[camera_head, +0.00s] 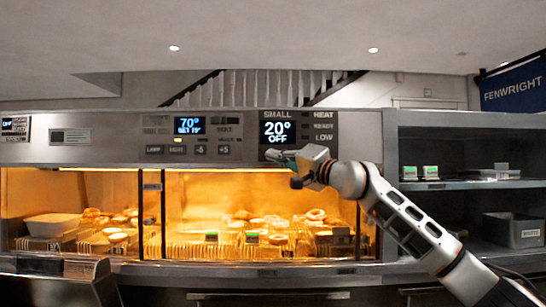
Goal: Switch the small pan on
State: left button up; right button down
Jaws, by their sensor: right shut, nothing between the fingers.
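The control panel for the small pan (287,137) is on the range's upper front, labelled SMALL. Its display (278,131) reads 20° and OFF. Indicators marked HEAT, READY and LOW are to its right. My right gripper (278,155) is shut and empty, just below this display. Its fingertips point left and cover the lower part of the panel, so any buttons there are hidden. I cannot tell whether the fingertips touch the panel. My left gripper is not in view.
Another panel (193,127) to the left reads 70°, with a row of buttons (188,150) below it. A lit glass-fronted cabinet (100,205) holds food on racks. Shelves on the right carry a grey bin (513,230). My right arm crosses the lower right.

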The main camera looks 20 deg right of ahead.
jog(key=shift+w, duration=0.15)
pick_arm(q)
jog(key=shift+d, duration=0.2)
pick_arm(e)
jog(key=shift+w+d, duration=0.1)
jog(key=shift+w, duration=0.15)
dwell(0.3)
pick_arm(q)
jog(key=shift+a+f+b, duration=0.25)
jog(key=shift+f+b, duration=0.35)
pick_arm(e)
jog(key=shift+s, duration=0.35)
